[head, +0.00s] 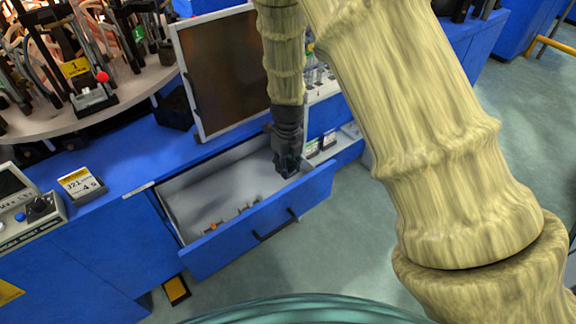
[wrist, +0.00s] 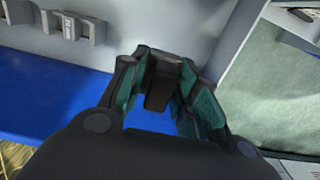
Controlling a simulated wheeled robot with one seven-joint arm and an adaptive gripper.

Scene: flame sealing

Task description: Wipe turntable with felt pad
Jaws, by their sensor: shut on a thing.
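The turntable (head: 140,92) is a pale round disc at the upper left of the head view, crowded with dark fixtures and hoses. My gripper (head: 287,166) is far to its right, over the right end of an open drawer (head: 318,190). In the wrist view my gripper (wrist: 163,72) is shut on a small dark brown block (wrist: 160,90) between its teal-lined fingers. I take this block to be the felt pad or its holder; its underside is hidden. The head view does not show the block clearly.
A control box (head: 30,212) and a label sign (head: 82,184) sit on the blue bench at left.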

